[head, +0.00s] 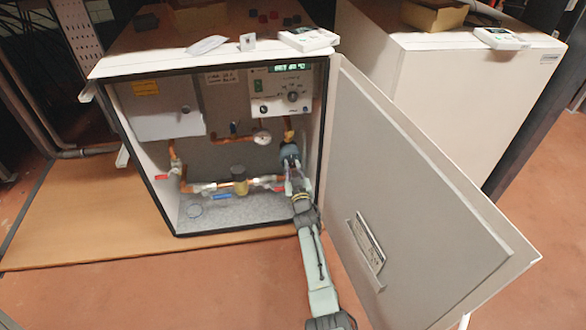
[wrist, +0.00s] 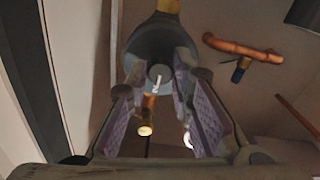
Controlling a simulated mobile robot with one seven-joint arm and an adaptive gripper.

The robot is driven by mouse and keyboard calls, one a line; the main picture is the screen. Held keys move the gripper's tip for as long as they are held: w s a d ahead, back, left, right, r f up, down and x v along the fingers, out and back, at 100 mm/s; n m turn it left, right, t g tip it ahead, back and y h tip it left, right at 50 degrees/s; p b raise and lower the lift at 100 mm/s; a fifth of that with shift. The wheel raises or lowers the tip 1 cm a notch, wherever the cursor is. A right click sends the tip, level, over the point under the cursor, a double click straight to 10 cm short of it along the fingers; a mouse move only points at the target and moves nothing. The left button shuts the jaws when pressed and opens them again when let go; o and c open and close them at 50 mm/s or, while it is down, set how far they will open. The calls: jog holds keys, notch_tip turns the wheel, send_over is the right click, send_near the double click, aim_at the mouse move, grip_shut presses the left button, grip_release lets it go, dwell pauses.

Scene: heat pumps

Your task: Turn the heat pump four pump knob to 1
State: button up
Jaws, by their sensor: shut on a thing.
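The open heat pump cabinet (head: 215,150) holds a dark grey-blue pump (head: 289,152) at its right side, on the copper piping. In the wrist view the pump (wrist: 150,45) faces me. Its round grey knob (wrist: 155,72) carries a white pointer mark, roughly upright and tilted slightly right. Scale numbers around it cannot be read. My gripper (head: 299,186) reaches into the cabinet from the front. In the wrist view its two purple-padded fingers (wrist: 160,80) stand on either side of the knob, shut on it. The finger ends partly hide the pump's sides.
The cabinet door (head: 420,190) stands wide open to the right of my arm. A control panel (head: 282,92) and a pressure gauge (head: 262,138) sit above the pump. Pipes with a red valve handle (head: 278,189) run close to the gripper's left. A second cabinet (head: 470,80) stands at right.

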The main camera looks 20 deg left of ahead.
jog(key=shift+n, duration=0.3)
grip_shut()
jog(key=n+b, duration=0.1)
jog(key=n, duration=0.2)
jog(key=shift+f+b, duration=0.1)
jog(key=shift+b, duration=0.3)
jog(key=shift+n+b, duration=0.65)
jog(key=shift+n, duration=2.05)
jog(key=shift+s, duration=0.1)
jog(key=o, duration=0.9)
grip_release()
